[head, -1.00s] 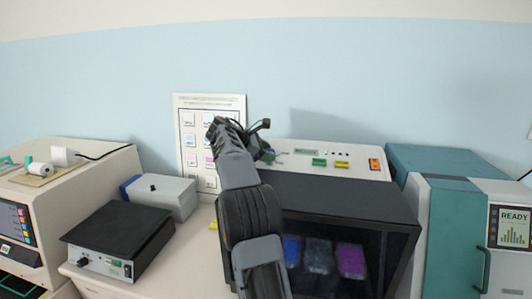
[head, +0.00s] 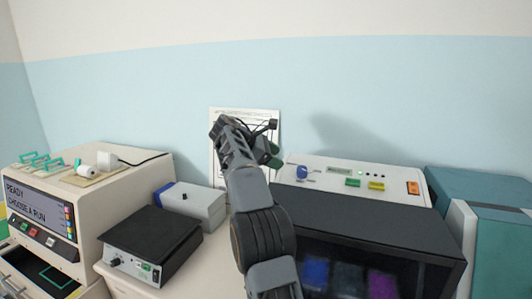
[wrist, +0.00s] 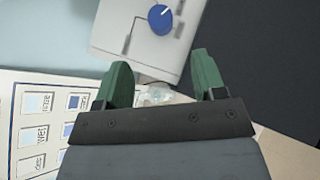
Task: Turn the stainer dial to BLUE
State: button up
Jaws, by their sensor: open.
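The stainer dial (head: 302,172) is a round blue knob on the white top panel of the stainer (head: 330,166). In the wrist view the blue dial (wrist: 160,20) shows at the top, with a white pointer mark slanting to the upper right. The labels around it are too small to read. My gripper (head: 274,150) is left of the dial in the head view, apart from it. In the wrist view my gripper (wrist: 160,72) has its green fingers spread and empty, with the dial beyond their tips.
The stainer's dark window (head: 340,268) shows blue, dark and purple containers. Green (head: 353,182) and yellow (head: 377,186) buttons and an orange switch (head: 413,188) share the panel. A wall chart (head: 225,160) stands behind my arm. A black-topped box (head: 150,238) is left; a teal machine (head: 490,200) is right.

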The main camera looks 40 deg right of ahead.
jog(key=shift+v, duration=1.8)
